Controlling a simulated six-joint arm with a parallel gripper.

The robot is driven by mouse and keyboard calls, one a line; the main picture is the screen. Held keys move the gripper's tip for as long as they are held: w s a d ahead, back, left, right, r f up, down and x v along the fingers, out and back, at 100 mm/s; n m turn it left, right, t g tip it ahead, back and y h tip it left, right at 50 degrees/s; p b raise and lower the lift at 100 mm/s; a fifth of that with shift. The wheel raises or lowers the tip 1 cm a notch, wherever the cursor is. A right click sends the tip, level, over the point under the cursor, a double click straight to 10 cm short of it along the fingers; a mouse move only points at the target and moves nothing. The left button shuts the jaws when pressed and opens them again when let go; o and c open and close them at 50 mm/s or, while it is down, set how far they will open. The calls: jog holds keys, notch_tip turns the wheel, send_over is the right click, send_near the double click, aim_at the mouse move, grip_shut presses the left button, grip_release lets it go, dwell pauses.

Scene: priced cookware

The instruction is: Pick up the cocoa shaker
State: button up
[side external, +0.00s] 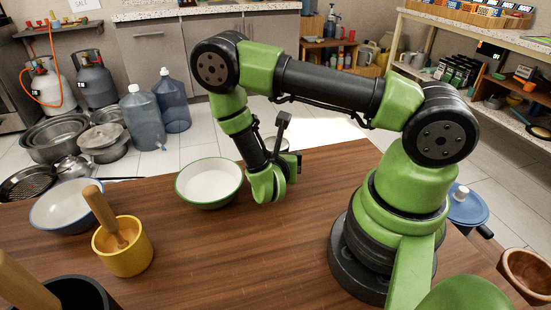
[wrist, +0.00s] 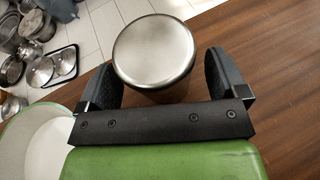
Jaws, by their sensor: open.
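The cocoa shaker, a silver metal cylinder with a smooth round top (wrist: 155,50), stands on the wooden table. In the side view the shaker (side external: 271,144) is mostly hidden behind my gripper, with only a bit of metal showing. My gripper (side external: 272,182) is low over the table, just right of the green-rimmed bowl. In the wrist view the dark fingers of my gripper (wrist: 160,78) are apart, one on each side of the shaker. I cannot tell whether either finger touches it.
A white bowl with a green rim (side external: 209,202) sits close to the left of my gripper. A blue-rimmed bowl (side external: 62,225) and a yellow mortar with a wooden pestle (side external: 134,258) stand farther left.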

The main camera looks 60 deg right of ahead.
jog(key=shift+w+d+f, duration=0.15)
jog(key=shift+d+f, duration=0.05)
jog(key=shift+d, duration=0.2)
jog(key=c, duration=1.1)
jog(key=shift+o, duration=0.2)
jog(key=shift+r, duration=0.1)
notch_tip(320, 180, up, 10)
jog(key=shift+f, duration=0.1)
